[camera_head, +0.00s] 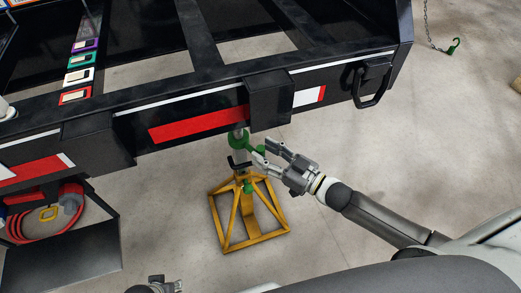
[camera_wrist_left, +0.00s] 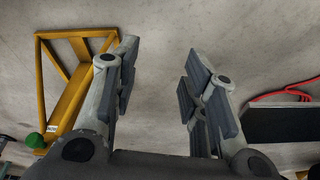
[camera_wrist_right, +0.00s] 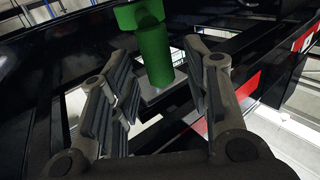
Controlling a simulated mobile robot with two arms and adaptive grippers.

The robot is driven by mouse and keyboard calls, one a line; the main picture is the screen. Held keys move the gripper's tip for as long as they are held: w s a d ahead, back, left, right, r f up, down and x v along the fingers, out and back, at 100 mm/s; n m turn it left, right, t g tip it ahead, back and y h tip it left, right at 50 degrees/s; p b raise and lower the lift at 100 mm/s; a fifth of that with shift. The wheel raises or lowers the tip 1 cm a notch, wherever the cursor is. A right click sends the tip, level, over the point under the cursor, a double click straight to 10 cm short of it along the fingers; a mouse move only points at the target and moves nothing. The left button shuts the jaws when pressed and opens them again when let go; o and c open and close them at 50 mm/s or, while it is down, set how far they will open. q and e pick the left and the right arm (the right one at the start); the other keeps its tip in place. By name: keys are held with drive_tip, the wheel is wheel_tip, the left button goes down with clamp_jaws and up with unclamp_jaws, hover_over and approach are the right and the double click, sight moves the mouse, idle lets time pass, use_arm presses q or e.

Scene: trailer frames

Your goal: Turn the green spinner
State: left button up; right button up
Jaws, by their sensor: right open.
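The green spinner (camera_head: 241,142) sits beneath the black frame's edge, at the top of the yellow jack stand (camera_head: 233,245). My right gripper (camera_head: 262,151) is open beside it, on its right, with the fingers pointing at it. In the right wrist view, a green upright cylinder with a wider top (camera_wrist_right: 155,52) appears between the open fingers (camera_wrist_right: 158,75); contact cannot be told. My left gripper (camera_wrist_left: 158,75) is open and empty in its wrist view. Only a bit of it shows at the bottom of the head view (camera_head: 166,286).
The black trailer frame (camera_head: 190,95) with red and white strips overhangs the stand. A black loop handle (camera_head: 371,85) hangs at its right corner. A red coiled hose (camera_head: 45,232) lies at the left near a black panel (camera_head: 65,250). The concrete floor around the stand is clear.

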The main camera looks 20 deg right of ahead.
drive_tip(key=shift+x, duration=1.1)
clamp_jaws()
